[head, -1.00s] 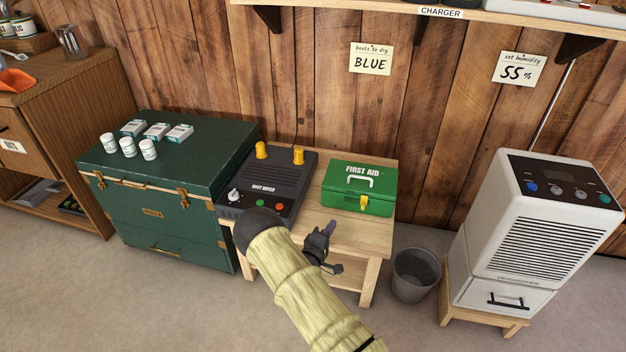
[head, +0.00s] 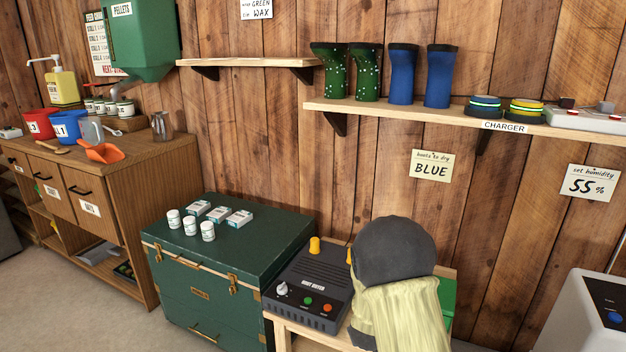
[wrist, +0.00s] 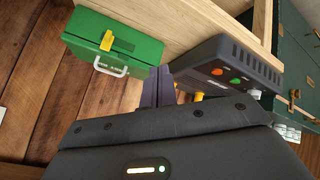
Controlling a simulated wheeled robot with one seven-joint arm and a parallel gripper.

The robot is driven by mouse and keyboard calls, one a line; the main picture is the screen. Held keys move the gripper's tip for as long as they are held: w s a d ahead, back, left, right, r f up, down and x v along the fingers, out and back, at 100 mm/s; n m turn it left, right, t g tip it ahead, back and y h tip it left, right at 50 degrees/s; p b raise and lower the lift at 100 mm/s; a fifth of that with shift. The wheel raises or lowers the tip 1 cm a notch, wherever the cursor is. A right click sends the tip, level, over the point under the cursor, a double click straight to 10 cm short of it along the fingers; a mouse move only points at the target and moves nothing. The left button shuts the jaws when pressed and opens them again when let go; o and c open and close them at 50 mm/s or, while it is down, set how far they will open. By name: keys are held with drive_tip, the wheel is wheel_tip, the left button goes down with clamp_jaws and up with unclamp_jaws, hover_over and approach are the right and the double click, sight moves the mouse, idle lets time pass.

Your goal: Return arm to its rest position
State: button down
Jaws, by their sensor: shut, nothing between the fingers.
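In the wrist view my gripper (wrist: 158,88) is shut and empty, its two dark fingers together. Beyond it are a green first aid box (wrist: 115,50) and a dark boot dryer (wrist: 228,68), both apart from the fingers as far as I can see. In the head view my arm's dark rounded joint and pale sleeve rise at the lower centre. They hide my gripper and most of the first aid box (head: 447,298). The boot dryer (head: 318,276) stands just left of the arm, on a low wooden table (head: 288,330).
A green trunk (head: 215,275) with white jars and small boxes stands left of the table. Above, a wall shelf (head: 420,118) holds green boots, blue boots (head: 403,75) and a charger. A white dehumidifier (head: 598,310) is at lower right. A wooden cabinet (head: 115,185) stands at left.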

drive_tip(key=s+r+m+g+y, duration=0.1)
drive_tip(key=s+r+m+g, duration=0.15)
drive_tip(key=s+r, duration=0.7)
drive_tip(key=s+r+m+g+y, duration=0.1)
drive_tip(key=s+r+g+y, duration=0.15)
drive_tip(key=s, duration=1.35)
wheel_tip(320, 180, up, 32)
drive_tip(key=p, duration=3.3)
drive_tip(key=shift+w+a+r+g+h, duration=0.25)
drive_tip(key=shift+w+a+g+h, duration=0.05)
drive_tip(key=shift+w+g+h, duration=0.1)
